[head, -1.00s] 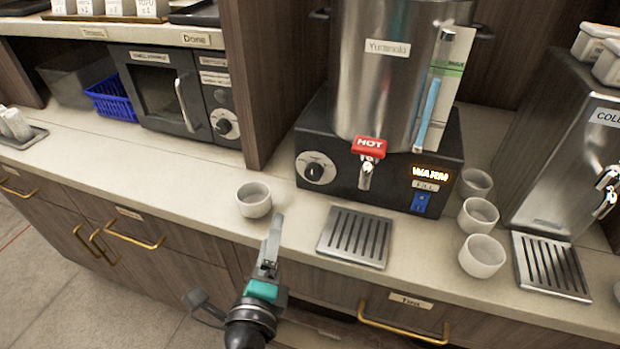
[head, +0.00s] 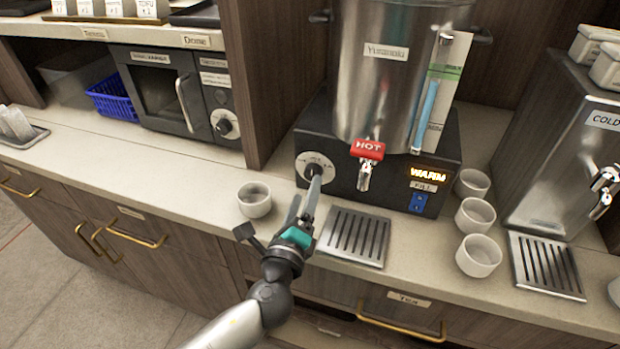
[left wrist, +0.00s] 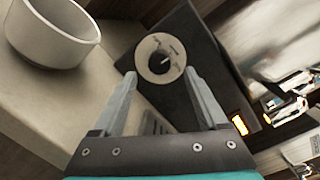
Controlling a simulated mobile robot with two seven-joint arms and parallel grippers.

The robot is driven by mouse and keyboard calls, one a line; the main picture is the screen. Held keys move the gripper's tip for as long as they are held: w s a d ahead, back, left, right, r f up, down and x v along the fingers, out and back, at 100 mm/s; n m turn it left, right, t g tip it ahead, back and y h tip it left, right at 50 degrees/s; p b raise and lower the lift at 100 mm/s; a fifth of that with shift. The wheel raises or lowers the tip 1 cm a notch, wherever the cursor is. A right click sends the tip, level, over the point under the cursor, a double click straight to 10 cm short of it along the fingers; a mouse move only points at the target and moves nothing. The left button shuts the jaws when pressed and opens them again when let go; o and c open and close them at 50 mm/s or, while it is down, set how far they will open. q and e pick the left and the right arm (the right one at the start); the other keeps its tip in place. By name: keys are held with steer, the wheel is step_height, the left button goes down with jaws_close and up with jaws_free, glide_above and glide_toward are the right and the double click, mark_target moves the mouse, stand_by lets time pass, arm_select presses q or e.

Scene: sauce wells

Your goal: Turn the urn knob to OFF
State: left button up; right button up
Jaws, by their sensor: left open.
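The urn (head: 390,75) is a steel pot on a dark base labelled with a lit WARM sign (head: 430,173). Its knob (head: 308,170) is a black dial on a round pale plate at the left of the base front. In the left wrist view the knob (left wrist: 159,62) lies ahead, between and beyond the fingertips. My left gripper (head: 305,193) is open and empty, just in front of the knob; its fingers partly cover the dial in the head view. It also shows in the left wrist view (left wrist: 162,78). My right gripper is not in view.
A white cup (head: 254,200) stands on the counter left of the gripper. A slotted drip tray (head: 354,237) lies to its right, below the red HOT tap (head: 367,150). Several cups (head: 478,256) and a cold dispenser (head: 570,165) stand farther right.

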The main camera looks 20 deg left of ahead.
mark_target(312, 176)
arm_select(q)
steer(key=shift+w+a, duration=0.1)
steer(key=shift+w, duration=2.25)
steer(key=shift+c, duration=0.3)
jaws_close()
